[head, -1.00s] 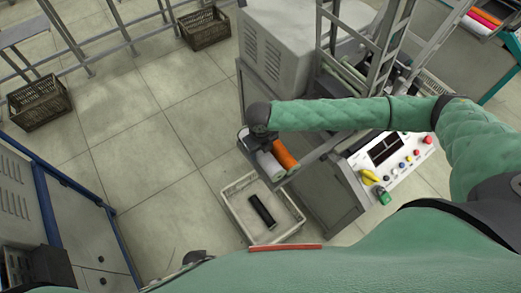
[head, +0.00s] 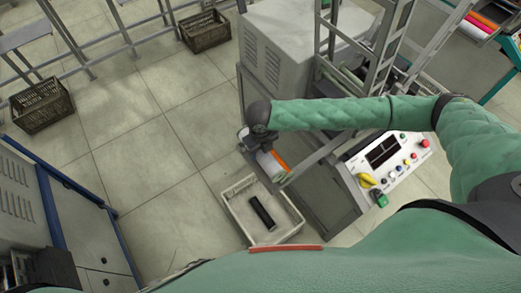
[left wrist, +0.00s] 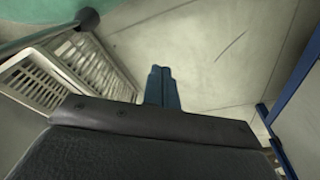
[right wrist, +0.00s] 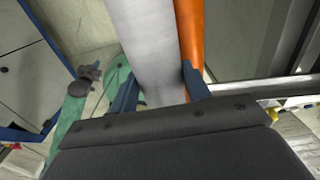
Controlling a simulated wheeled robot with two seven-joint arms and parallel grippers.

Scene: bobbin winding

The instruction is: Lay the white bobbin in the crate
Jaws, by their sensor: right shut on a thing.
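My right gripper (right wrist: 157,92) is shut on the white bobbin (right wrist: 155,40), with one finger on each side of it. In the head view the white bobbin (head: 270,165) hangs below my right wrist, above the far edge of the white crate (head: 237,222). The crate stands on the floor and holds a dark bobbin (head: 262,212). An orange bobbin (head: 282,159) lies close beside the white one and is partly hidden by it. My left gripper (left wrist: 161,88) has its fingers together and empty; a slatted white side, probably the crate's (left wrist: 45,85), shows to its left.
The grey machine (head: 290,50) and its control panel (head: 385,160) stand right of the crate. A blue-framed cabinet (head: 75,215) is at the left. Two brown crates (head: 205,32) stand by the rail. The floor left of the white crate is clear.

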